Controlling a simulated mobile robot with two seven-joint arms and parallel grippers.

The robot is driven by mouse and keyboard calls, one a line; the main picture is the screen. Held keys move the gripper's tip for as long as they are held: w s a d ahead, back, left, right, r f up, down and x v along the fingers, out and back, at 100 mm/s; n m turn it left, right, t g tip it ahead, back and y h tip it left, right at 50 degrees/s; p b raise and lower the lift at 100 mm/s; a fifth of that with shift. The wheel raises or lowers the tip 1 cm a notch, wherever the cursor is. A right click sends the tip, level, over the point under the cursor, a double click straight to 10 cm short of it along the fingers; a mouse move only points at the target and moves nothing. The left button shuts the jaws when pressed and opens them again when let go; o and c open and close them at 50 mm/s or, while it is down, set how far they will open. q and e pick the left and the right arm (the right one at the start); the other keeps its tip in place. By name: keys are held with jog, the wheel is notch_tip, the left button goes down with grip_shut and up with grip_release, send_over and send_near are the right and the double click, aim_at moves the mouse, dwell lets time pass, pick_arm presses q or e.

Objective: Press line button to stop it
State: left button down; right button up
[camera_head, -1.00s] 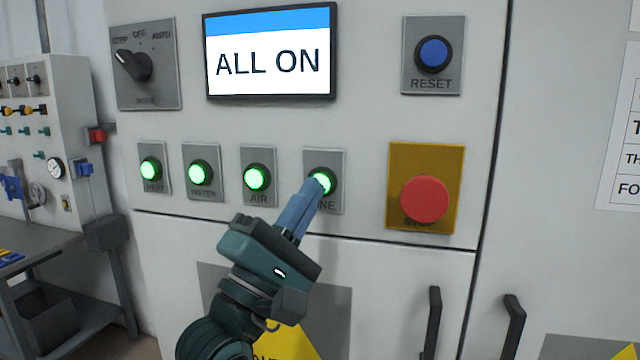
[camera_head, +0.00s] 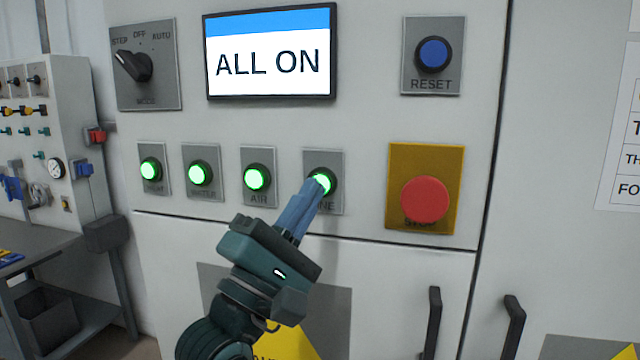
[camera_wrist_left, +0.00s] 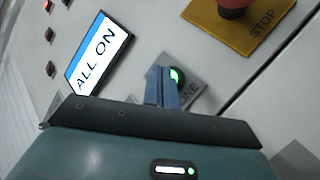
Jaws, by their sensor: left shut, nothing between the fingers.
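The line button (camera_head: 325,180) is lit green on a grey plate, rightmost in a row of lit green buttons. My left gripper (camera_head: 314,186) is shut and empty, its blue fingertips at the lower left of the button and partly covering it. The lit button also shows in the left wrist view (camera_wrist_left: 176,77), right beside the fingertips (camera_wrist_left: 160,72). I cannot tell whether the tips touch it. The screen (camera_head: 270,50) reads "ALL ON". My right gripper is not in view.
The air button (camera_head: 257,178) is left of the line button. A red stop button (camera_head: 425,198) on a yellow plate is to its right. A blue reset button (camera_head: 433,53) and a mode knob (camera_head: 133,66) sit above. Black door handles (camera_head: 432,320) stick out below.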

dwell(0.3)
dwell(0.6)
pick_arm(q)
jog(key=shift+w+d, duration=0.15)
jog(key=shift+w, duration=0.25)
jog(key=shift+w+d, duration=0.1)
jog(key=shift+w, duration=0.1)
dwell(0.4)
jog(key=shift+w, duration=0.2)
jog(key=shift+s, duration=0.15)
dwell(0.4)
jog(key=shift+s+a+p, duration=0.25)
jog(key=shift+s+p, duration=0.15)
jog(key=shift+s, duration=0.25)
